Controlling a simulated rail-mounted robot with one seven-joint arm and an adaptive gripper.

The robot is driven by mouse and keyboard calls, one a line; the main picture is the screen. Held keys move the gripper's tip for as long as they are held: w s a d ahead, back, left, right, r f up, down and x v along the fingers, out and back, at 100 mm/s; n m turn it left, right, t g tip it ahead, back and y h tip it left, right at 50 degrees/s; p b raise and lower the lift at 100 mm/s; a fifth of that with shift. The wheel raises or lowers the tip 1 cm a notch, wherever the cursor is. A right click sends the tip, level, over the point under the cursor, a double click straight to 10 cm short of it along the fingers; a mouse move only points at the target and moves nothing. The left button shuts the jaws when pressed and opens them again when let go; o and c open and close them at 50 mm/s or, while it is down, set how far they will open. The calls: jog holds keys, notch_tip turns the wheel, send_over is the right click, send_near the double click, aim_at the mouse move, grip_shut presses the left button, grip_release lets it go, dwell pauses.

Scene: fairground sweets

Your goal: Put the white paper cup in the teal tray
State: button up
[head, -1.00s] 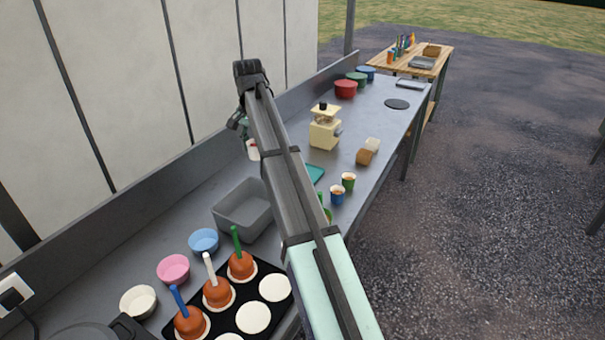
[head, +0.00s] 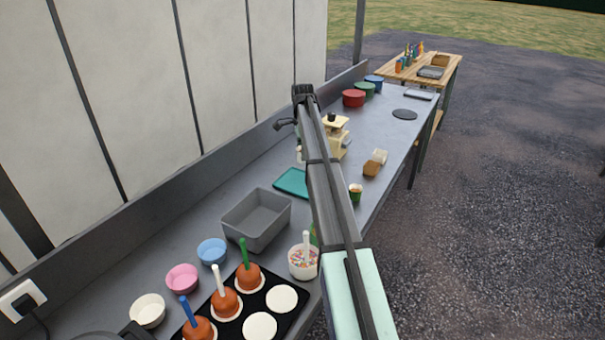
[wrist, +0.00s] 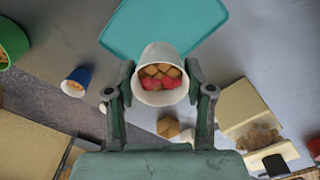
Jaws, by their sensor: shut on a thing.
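The white paper cup (wrist: 152,56) holds brown cubes and red pieces; its open mouth faces the wrist camera. My gripper (wrist: 160,82) is shut on the cup, one finger on each side. The teal tray (wrist: 125,32) lies on the counter past the cup in the wrist view, and the cup overlaps its near edge there. In the head view the tray (head: 291,183) lies flat, left of my arm, with its visible part bare. My arm hides most of the gripper and cup in the head view.
A grey bin (head: 250,222) stands nearer than the tray. A cream machine (head: 337,125) stands beyond my arm. A blue cup (wrist: 76,82) and a green cup (wrist: 12,42) stand left in the wrist view. A sprinkle bowl (head: 302,262) and toffee apples (head: 225,301) are nearer.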

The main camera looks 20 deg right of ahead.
notch_tip(320, 180, down, 11)
jog(key=shift+r+p, duration=0.1)
jog(key=shift+p, duration=1.05)
jog(key=shift+f, duration=0.25)
jog(key=o, duration=1.3)
jog(key=shift+c, duration=0.2)
notch_tip(320, 180, up, 12)
jog(key=b, duration=0.3)
jog(key=shift+r, duration=0.25)
